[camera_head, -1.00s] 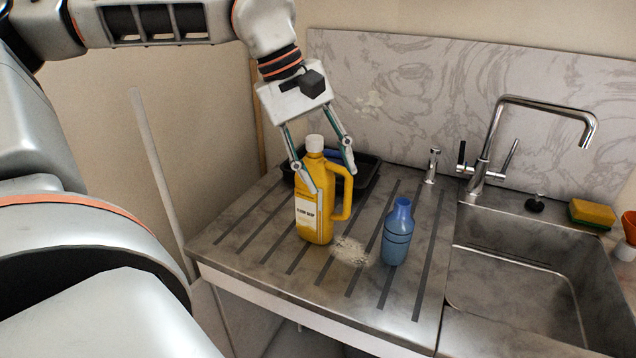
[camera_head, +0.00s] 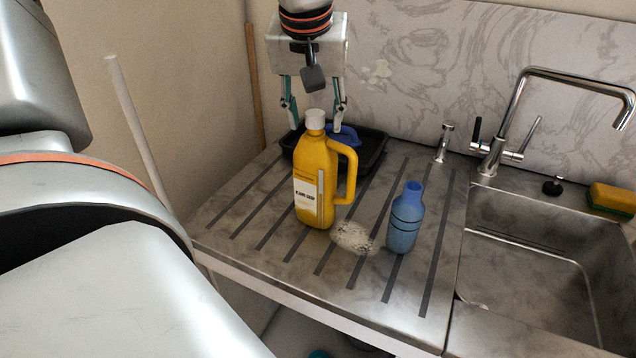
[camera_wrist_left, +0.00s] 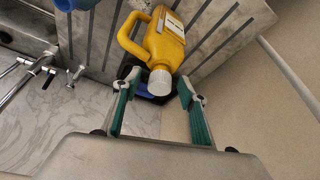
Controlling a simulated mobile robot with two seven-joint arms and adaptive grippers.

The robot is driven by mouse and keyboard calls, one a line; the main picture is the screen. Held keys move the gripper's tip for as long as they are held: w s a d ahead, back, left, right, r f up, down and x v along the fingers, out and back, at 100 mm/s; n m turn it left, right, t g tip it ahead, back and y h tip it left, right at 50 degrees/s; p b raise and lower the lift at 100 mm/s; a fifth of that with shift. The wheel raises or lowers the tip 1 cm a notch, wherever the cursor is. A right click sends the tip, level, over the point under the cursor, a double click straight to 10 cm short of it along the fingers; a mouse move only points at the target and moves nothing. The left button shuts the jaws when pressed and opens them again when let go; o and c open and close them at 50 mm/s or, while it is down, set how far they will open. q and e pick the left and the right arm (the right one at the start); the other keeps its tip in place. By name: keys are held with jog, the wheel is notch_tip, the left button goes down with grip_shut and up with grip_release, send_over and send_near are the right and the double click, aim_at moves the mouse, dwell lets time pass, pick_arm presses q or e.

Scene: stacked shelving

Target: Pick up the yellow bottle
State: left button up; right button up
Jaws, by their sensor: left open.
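The yellow bottle (camera_head: 318,185) stands upright on the grey draining board, with a white cap, a white label and a handle on its right side. It also shows in the left wrist view (camera_wrist_left: 165,45), its cap pointing toward the palm. My left gripper (camera_head: 314,122) is open and empty. In the head view its fingers hang behind the bottle, near cap height. In the left wrist view the gripper (camera_wrist_left: 158,88) has one finger on each side of the cap, and I see no clear contact. My right gripper is not in view.
A blue bottle (camera_head: 405,218) stands to the right on the draining board (camera_head: 372,290). A black tray (camera_head: 372,152) with a blue item lies behind the yellow bottle. The sink (camera_head: 520,285), tap (camera_head: 507,125) and sponge (camera_head: 612,199) are at the right. A marbled wall rises behind.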

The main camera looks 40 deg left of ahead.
pick_arm(q)
jog(key=shift+w+a+f, duration=0.1)
jog(key=shift+w+f, duration=0.05)
jog(key=shift+f, duration=0.35)
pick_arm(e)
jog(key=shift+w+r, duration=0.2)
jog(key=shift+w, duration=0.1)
pick_arm(q)
grip_shut()
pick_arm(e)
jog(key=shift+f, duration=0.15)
pick_arm(q)
jog(key=shift+r, duration=0.1)
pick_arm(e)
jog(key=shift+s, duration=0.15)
